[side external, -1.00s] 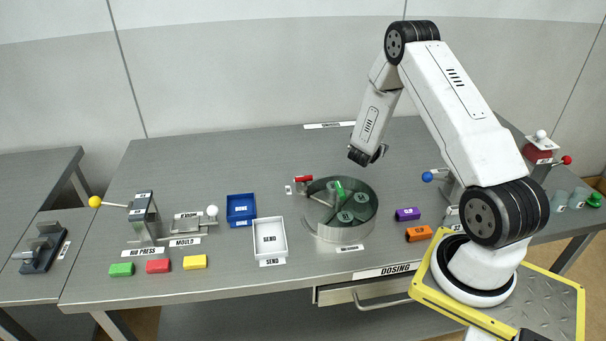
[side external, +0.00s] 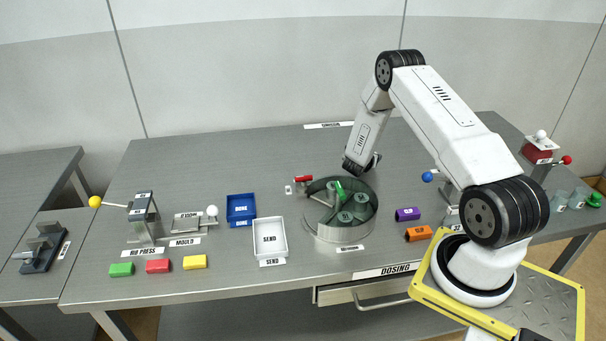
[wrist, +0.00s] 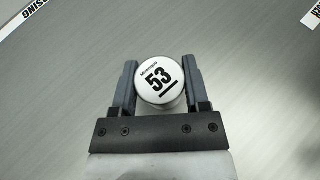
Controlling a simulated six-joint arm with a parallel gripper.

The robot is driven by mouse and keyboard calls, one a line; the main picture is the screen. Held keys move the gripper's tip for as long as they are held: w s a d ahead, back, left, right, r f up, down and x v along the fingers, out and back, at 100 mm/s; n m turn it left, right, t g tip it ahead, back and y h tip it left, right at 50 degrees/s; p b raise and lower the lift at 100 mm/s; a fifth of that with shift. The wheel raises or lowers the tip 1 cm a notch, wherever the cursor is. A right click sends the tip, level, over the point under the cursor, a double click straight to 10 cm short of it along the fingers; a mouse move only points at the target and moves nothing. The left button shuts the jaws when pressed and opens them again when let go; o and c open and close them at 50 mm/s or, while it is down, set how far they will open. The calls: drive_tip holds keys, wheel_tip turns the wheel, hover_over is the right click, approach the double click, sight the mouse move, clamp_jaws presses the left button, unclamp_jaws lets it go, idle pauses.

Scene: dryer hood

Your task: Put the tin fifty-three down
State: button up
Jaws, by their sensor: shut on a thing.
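In the wrist view the tin fifty-three (wrist: 159,80) is a round can with a white lid, marked with a black "53" above a black bar. It sits between the two fingers of my gripper (wrist: 160,64), which is shut on it. In the side external view my gripper (side external: 362,168) is low over the table, just behind the round metal drum. I cannot make out the tin there. I cannot tell whether the tin touches the table.
A white SEND tray (side external: 284,237) and a blue DONE tray (side external: 230,221) lie to the left. Purple (side external: 407,214) and orange (side external: 418,233) blocks lie to the right. The table behind the drum is clear.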

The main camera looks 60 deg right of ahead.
drive_tip(key=shift+f, duration=0.55)
drive_tip(key=shift+f, duration=0.15)
drive_tip(key=o, duration=1.3)
